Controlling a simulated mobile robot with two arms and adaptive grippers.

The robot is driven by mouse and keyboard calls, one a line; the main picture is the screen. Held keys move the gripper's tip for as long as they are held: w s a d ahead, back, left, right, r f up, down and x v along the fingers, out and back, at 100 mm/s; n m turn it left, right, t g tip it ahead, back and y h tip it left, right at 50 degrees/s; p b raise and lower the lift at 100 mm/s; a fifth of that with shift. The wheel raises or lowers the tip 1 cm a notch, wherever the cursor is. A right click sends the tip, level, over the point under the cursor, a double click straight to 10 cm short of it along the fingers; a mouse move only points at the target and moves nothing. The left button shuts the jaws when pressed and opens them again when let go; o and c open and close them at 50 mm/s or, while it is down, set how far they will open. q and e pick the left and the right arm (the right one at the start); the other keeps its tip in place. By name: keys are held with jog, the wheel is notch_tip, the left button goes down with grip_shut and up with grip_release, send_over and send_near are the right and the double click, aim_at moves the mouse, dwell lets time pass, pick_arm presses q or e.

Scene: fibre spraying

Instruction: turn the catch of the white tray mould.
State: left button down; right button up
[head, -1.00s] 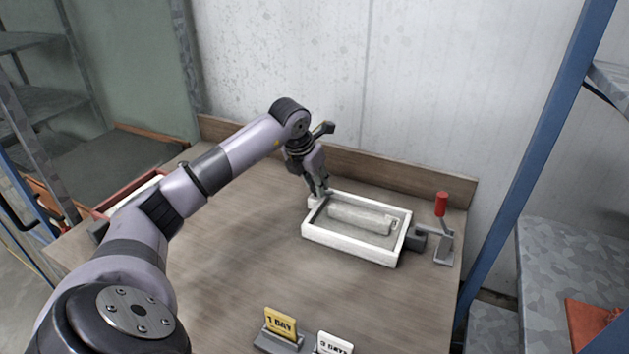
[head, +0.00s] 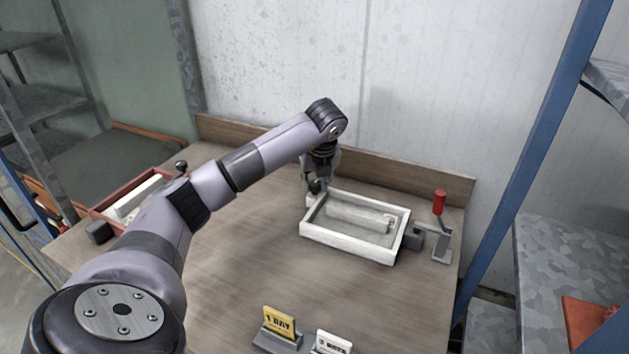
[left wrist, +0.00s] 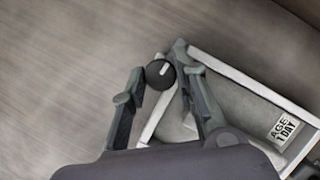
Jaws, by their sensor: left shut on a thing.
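The white tray mould (head: 346,247) sits on the wooden bench, with a pale grey block-shaped form inside it. In the left wrist view, the mould's white rim (left wrist: 255,78) runs off to the lower right, and a label inside reads "AGE 1 DAY". Its catch (left wrist: 160,73), a round dark knob with a white mark, is at the mould's corner. My left gripper (head: 316,186) is at the far left corner of the mould. In the left wrist view its fingers (left wrist: 158,74) are shut on the catch, one on each side. The catch is mostly hidden in the head view.
A red-handled clamp (head: 440,205) stands at the mould's right side. A yellow "1 DAY" sign (head: 279,322) and a white "3 DAYS" sign (head: 332,343) stand at the front. A red-rimmed tray mould (head: 108,205) is at the left. The bench between is clear.

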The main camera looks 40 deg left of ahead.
pick_arm(q)
jog(key=shift+n, duration=0.6)
jog(key=shift+g, duration=0.3)
jog(key=c, duration=1.3)
grip_release()
jog(key=v, duration=1.2)
jog(key=shift+d, duration=0.1)
